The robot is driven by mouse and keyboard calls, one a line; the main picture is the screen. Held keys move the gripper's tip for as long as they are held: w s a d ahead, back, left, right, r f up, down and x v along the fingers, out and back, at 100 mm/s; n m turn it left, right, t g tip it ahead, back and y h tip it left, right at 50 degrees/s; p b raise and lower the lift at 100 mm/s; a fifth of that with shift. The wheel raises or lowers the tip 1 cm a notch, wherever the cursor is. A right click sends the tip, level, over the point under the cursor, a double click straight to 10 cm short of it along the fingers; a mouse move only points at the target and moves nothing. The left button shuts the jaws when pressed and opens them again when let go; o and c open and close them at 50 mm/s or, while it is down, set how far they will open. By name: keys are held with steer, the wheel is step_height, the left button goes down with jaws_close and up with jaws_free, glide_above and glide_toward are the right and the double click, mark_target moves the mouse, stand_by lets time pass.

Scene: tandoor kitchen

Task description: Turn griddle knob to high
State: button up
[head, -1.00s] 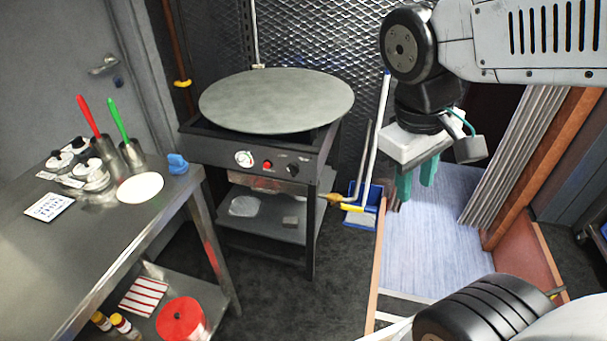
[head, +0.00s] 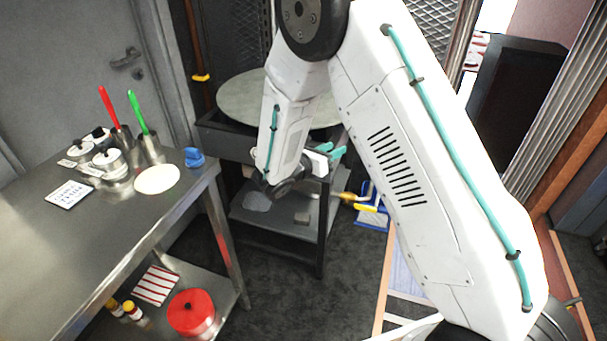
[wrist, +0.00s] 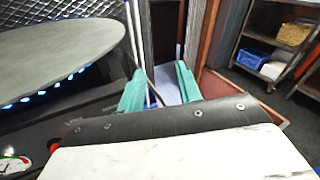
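The griddle has a round grey plate (head: 240,97) on a dark stand, behind my arm in the head view. Its front panel with the knob is hidden there by my arm. In the wrist view the plate (wrist: 60,52) is at left, with blue glints under its rim. A red button (wrist: 55,148) and a gauge (wrist: 14,165) show at lower left; the knob is not visible, with my gripper's body covering that side. My gripper (wrist: 160,88) has its two teal fingers apart with nothing between them. In the head view the fingers (head: 337,152) are at the stand's right front side.
A steel table (head: 60,235) stands at left with tins, utensils and a flatbread on top. A blue dustpan (head: 372,210) and broom lie right of the griddle stand. A red pot (head: 193,314) sits on the table's lower shelf. Dark floor is clear between.

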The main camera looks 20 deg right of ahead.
steer(key=w+a+f+n+t+y, duration=0.2)
steer(key=a+f+n+t, duration=0.25)
steer(key=f, duration=0.35)
steer(key=w+a+f+n+t+y, duration=0.2)
steer(key=a+f+n+t+y, duration=0.1)
steer(key=a+f+n, duration=0.4)
steer(key=w+d+m, duration=0.1)
steer(key=w+d, duration=0.5)
steer(key=shift+w+d+f, duration=0.25)
steer(key=shift+w+f, duration=0.05)
steer(key=shift+f, duration=0.1)
steer(key=shift+g, duration=0.25)
jaws_close()
